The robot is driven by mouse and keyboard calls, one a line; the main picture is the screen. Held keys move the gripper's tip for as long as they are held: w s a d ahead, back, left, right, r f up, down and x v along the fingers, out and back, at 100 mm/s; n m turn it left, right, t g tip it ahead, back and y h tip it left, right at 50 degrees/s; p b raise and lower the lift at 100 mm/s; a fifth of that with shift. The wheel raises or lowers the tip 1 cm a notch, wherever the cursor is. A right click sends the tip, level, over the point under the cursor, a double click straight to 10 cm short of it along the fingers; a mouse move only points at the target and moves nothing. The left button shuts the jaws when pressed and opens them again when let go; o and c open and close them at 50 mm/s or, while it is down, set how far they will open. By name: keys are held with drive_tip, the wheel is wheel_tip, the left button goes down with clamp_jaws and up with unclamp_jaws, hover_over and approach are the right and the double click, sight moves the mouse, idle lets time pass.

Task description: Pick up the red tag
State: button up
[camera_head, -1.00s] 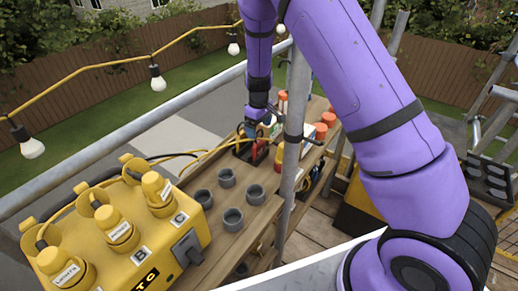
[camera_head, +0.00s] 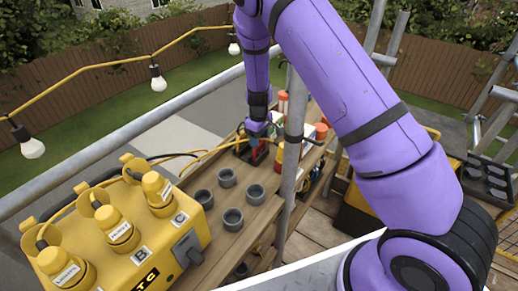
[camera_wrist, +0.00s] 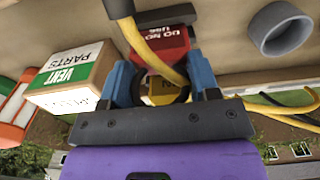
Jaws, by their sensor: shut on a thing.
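The red tag (camera_wrist: 160,48) with white lettering, upside down in the wrist view, spans the gap between my blue fingertips. My gripper (camera_wrist: 160,72) is shut on it. A yellow cable crosses in front of part of the tag. A yellow and black piece (camera_wrist: 162,88) with a letter shows below the tag, partly hidden. In the head view my gripper (camera_head: 257,133) points down over the wooden bench, and the red tag (camera_head: 256,153) shows small beneath it at a dark tray. Whether the tag is clear of the tray cannot be told.
A "VENT PARTS" box (camera_wrist: 68,78) stands close beside my gripper. Several grey cups (camera_head: 233,219) and a yellow power box (camera_head: 128,235) with plugs stand on the near bench. A scaffold pole (camera_head: 291,150) rises close to the right of my gripper. Cables lie nearby.

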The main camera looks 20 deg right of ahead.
drive_tip(key=shift+r, duration=5)
